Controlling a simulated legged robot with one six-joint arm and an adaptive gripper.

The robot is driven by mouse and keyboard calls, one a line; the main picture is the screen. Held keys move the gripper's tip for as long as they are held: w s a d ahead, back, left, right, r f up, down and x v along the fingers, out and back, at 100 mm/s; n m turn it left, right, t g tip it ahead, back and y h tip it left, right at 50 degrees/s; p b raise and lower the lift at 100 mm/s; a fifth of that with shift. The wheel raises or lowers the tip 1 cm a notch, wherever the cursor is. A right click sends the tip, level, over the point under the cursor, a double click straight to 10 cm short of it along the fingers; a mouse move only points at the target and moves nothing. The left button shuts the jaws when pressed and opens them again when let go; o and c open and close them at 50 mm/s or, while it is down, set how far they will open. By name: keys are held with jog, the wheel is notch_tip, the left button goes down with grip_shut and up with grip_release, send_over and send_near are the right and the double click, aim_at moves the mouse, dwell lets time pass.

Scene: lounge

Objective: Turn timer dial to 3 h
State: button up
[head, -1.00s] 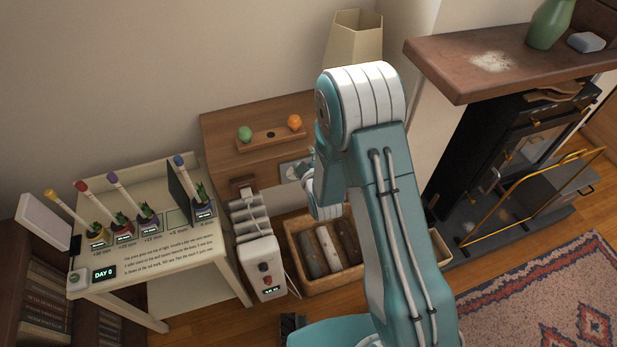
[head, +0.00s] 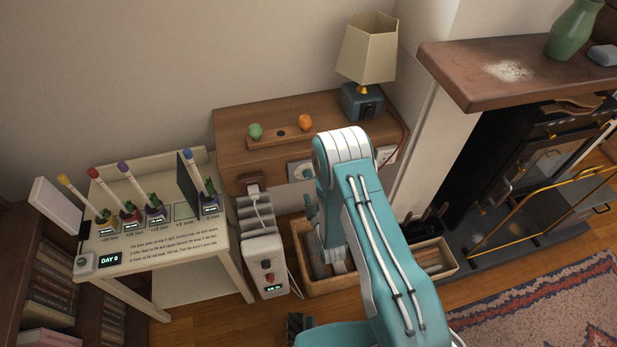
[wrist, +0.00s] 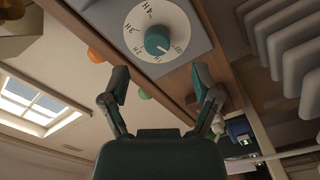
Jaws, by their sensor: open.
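The timer dial is a round white face (wrist: 155,30) with a teal knob (wrist: 157,40) on a grey plate, near the top of the wrist view. Hour marks ring the face, with 3H on its left side. The knob's pale pointer line seems to point lower right, near the off mark. In the head view the timer plate (head: 299,170) is on the front of the wooden cabinet, partly behind my arm. My gripper (wrist: 160,80) is open and empty, its fingers spread below the dial in the wrist view, apart from the knob.
A log crate (head: 312,284) is below. A lamp (head: 362,100) and green and orange balls (head: 305,122) are on the cabinet (head: 232,150). A plant table (head: 150,262) stands left, a fireplace right.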

aim_at(309, 178)
jog(key=x, duration=0.4)
jog(key=shift+w+d, duration=0.15)
jog(key=shift+w, duration=0.1)
jog(key=shift+w+a, duration=0.3)
jog(key=shift+w, duration=0.3)
grip_shut()
